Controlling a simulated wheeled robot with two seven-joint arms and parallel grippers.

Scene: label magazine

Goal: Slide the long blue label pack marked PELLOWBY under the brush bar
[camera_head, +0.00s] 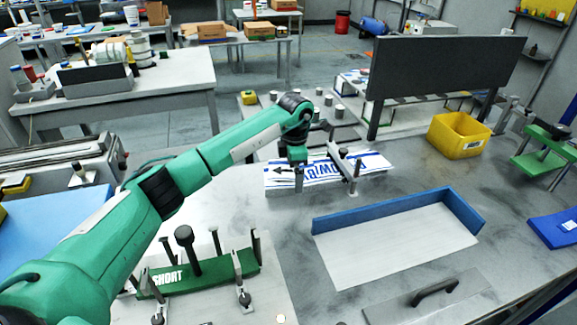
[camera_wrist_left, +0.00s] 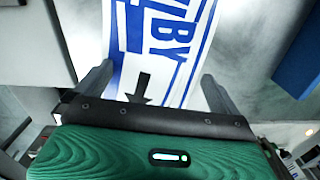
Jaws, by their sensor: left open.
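The long label pack (camera_head: 375,161), white with blue stripes and large blue letters, lies flat on the bench near the middle of the head view. Only part of its marking shows, with a dark arrow at its left end. My left gripper (camera_head: 298,180) is low over that left end. In the left wrist view the open fingers (camera_wrist_left: 156,76) stand on both sides of the pack (camera_wrist_left: 165,45), and no grip on it shows. A narrow grey bar (camera_head: 343,166) on posts crosses above the pack; I cannot tell whether it is the brush bar. My right gripper is not in view.
A blue-walled tray (camera_head: 385,205) lies in front of the pack. A green pack marked SHORT (camera_head: 205,280) sits among posts at the front left. A large dark panel (camera_head: 440,68) and a yellow bin (camera_head: 459,134) stand behind. A handled plate (camera_head: 430,298) lies at the front.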

